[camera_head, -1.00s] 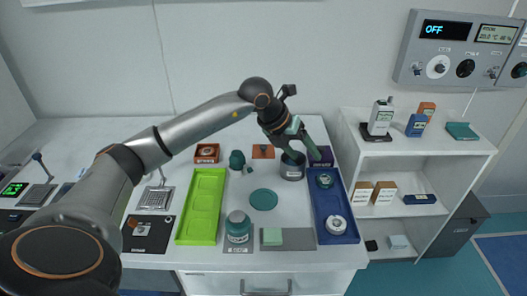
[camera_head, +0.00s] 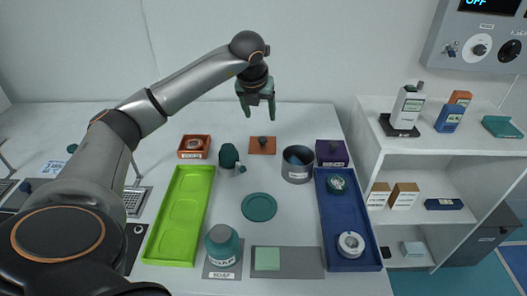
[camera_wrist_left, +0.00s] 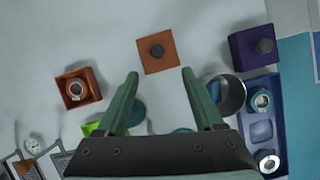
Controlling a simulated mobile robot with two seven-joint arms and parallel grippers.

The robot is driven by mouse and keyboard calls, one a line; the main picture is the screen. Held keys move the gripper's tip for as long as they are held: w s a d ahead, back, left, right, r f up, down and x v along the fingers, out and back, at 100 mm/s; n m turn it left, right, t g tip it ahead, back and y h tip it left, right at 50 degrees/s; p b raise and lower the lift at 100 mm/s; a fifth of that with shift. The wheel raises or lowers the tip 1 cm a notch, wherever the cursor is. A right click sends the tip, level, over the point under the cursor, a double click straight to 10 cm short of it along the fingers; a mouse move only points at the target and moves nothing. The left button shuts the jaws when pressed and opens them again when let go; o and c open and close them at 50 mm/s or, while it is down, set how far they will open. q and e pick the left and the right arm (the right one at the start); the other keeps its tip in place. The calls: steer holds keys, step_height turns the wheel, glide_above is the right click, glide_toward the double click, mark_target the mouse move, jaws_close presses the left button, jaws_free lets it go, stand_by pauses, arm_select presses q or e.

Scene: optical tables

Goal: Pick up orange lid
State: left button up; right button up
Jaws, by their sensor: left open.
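The orange lid (camera_head: 262,146) is a flat square with a dark round knob, lying on the white table towards the back. It also shows in the left wrist view (camera_wrist_left: 150,63), at the top middle, beyond the fingertips. My right gripper is not in view.
Near the lid are an orange-brown box (camera_head: 181,154), a dark green jar (camera_head: 229,155), a grey cup (camera_head: 296,177) and a purple box (camera_head: 333,160). A green tray (camera_head: 155,247) and blue tray (camera_head: 368,262) lie in front. The table behind the lid is clear.

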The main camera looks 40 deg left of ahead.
arm_select(q)
glide_above(263, 139)
steer(key=s+d, duration=0.2)
steer(key=f, duration=0.7)
steer(key=shift+s+a+f, duration=0.1)
steer(key=shift+s+a, duration=0.05)
steer(key=shift+a, duration=0.05)
steer(key=shift+p+x, duration=0.4)
steer(key=shift+x, duration=2.3)
steer(key=shift+s+a, duration=0.15)
steer(key=shift+c, duration=0.2)
jaws_close()
